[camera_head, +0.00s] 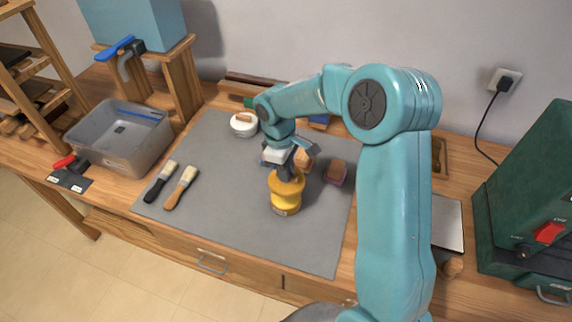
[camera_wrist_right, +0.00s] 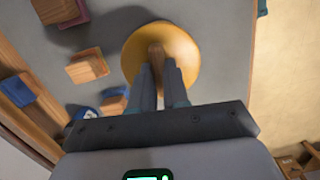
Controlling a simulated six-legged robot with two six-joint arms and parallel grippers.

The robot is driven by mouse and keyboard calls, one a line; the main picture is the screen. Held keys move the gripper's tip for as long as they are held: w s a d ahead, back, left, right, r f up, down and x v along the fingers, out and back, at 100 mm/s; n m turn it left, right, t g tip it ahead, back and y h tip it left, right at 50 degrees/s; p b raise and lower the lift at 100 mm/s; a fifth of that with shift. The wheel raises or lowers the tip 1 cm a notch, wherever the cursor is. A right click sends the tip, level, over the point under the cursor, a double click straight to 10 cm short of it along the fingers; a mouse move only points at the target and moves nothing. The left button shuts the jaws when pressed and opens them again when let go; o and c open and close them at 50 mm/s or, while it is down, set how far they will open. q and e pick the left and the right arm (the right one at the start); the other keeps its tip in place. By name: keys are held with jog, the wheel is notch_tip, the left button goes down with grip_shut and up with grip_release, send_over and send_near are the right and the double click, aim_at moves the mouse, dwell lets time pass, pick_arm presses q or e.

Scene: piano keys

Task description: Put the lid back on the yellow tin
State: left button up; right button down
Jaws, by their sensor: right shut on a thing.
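The yellow tin (camera_head: 286,206) stands upright on the grey mat (camera_head: 240,190). The yellow lid (camera_head: 285,180) is a round disc over the tin's top; whether it is fully seated or slightly above the rim I cannot tell. My right gripper (camera_head: 288,172) comes from above and is shut on the lid's wooden handle. In the right wrist view the lid (camera_wrist_right: 180,62) shows as a yellow disc, with its upright wooden handle between the fingers of my right gripper (camera_wrist_right: 160,75). The lid hides the tin's body there. My left gripper is not in view.
A white pot (camera_head: 243,128) with a wooden knob, a mauve block (camera_head: 335,174) and a wooden block (camera_head: 305,161) are around the mat's far part. Two brushes (camera_head: 180,188) lie left. A grey bin (camera_head: 120,135) stands further left, a green machine (camera_head: 530,210) right. The mat's front is clear.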

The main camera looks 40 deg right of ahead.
aim_at(285, 185)
jog(key=shift+w+f+b, duration=0.1)
jog(key=shift+f+b, duration=0.3)
jog(key=shift+f, duration=0.3)
jog(key=shift+f+b, duration=1.85)
jog(key=shift+f, duration=0.6)
jog(key=shift+f, duration=0.15)
jog(key=c, duration=0.6)
grip_release()
jog(key=shift+o, duration=0.2)
jog(key=shift+r+p, duration=2.55)
jog(key=shift+r, duration=1)
